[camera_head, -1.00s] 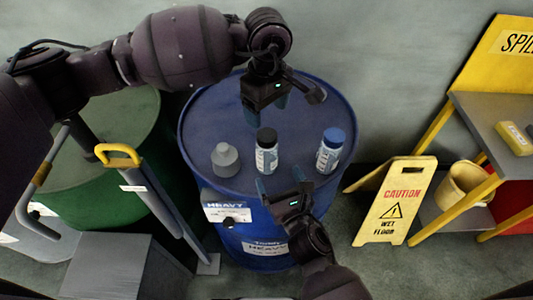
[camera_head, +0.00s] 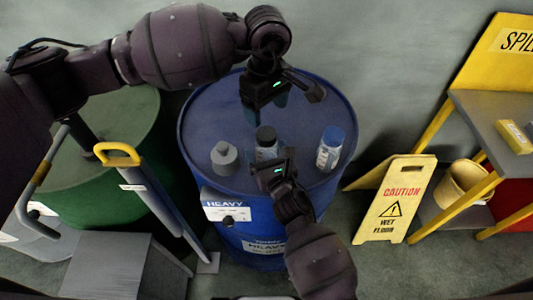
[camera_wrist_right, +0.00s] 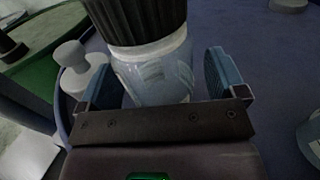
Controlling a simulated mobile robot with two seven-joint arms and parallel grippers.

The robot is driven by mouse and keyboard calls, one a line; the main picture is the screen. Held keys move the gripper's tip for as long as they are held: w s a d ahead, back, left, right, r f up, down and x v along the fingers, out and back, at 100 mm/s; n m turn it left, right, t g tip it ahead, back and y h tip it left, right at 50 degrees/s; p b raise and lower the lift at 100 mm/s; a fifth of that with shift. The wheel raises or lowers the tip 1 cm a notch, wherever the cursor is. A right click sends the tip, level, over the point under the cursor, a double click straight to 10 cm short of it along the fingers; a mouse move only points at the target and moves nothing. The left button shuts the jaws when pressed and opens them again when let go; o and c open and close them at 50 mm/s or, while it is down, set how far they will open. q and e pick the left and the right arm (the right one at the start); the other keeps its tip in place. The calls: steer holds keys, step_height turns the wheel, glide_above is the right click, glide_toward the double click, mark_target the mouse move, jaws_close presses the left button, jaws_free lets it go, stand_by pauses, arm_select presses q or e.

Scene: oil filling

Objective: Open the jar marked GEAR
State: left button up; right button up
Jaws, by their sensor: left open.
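A clear jar with a black ribbed lid (camera_head: 266,133) stands on the blue drum (camera_head: 215,110). I cannot read a GEAR marking on either jar. My right gripper (camera_head: 272,160) is at the front of the black-lidded jar and hides its lower part. In the right wrist view, the jar's body (camera_wrist_right: 155,75) lies between the open fingers, with a visible gap on the right finger's side. My left gripper (camera_head: 265,101) is open and empty, pointing down above and behind the black lid.
A grey knobbed object (camera_head: 224,158) stands left of the black-lidded jar. A green drum (camera_head: 85,150) with a yellow-handled grey tool (camera_head: 118,155) is at left. A yellow caution sign (camera_head: 397,200) and a workbench (camera_head: 490,120) are at right. The drum top's back is mostly clear.

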mark_target(266, 133)
jaws_close()
arm_select(q)
steer(key=m, duration=1.7)
steer(key=shift+m, duration=0.3)
steer(key=shift+f, duration=4)
